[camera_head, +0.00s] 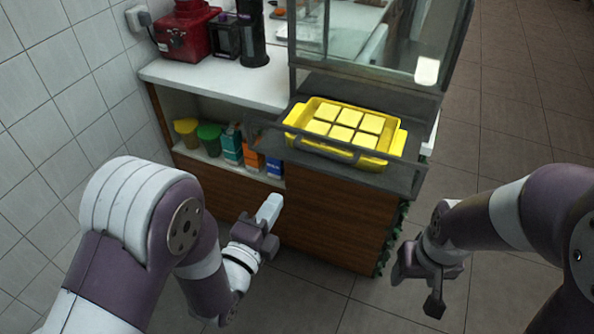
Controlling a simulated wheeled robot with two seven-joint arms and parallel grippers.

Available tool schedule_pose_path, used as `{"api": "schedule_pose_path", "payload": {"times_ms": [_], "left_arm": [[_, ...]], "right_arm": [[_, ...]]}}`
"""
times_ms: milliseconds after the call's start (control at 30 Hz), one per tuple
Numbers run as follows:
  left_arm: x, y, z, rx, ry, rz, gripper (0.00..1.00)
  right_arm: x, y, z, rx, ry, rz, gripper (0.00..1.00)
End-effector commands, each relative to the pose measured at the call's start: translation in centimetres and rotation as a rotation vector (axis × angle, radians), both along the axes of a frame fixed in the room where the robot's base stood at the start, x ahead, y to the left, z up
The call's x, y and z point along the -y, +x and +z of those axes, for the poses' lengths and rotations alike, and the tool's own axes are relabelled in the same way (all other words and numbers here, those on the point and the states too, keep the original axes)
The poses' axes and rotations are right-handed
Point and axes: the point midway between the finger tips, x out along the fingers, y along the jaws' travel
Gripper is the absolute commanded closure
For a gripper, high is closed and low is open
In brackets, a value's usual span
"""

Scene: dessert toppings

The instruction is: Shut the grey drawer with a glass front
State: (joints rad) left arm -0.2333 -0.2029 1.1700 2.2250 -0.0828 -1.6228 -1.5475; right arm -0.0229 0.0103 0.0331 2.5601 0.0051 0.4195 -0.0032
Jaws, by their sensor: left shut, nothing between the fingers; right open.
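The grey drawer (405,180) stands pulled out of the glass display case on the counter. Its front seems see-through, with a dark bar across it, and it juts out over the wooden cabinet front. A yellow tray (396,145) with several yellow square pieces sits in the drawer. My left gripper (270,208) is shut and empty, below and left of the drawer, apart from it. My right gripper (418,287) is open and empty, low on the right, apart from the drawer and cabinet.
The glass case (375,45) stands above the drawer. The white counter (215,78) holds a red machine (186,32) and a black grinder-like device (252,35). An open shelf below holds several cups and cartons (231,145). Tiled floor is clear at right.

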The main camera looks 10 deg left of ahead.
Motion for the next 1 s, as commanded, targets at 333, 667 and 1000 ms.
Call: {"api": "schedule_pose_path", "payload": {"times_ms": [333,667,1000], "left_arm": [[1.6,5.0,0.1,0.010,0.027,0.000,1.00],[3.6,11.3,0.0,0.008,0.027,0.002,1.00],[4.3,13.3,0.0,0.007,0.026,0.002,1.00]], "right_arm": [[0.0,0.0,0.2,0.000,0.000,0.000,0.38],[0.0,0.0,0.4,0.000,0.000,0.000,0.38],[0.0,0.0,0.5,0.000,0.000,0.000,0.38]]}}
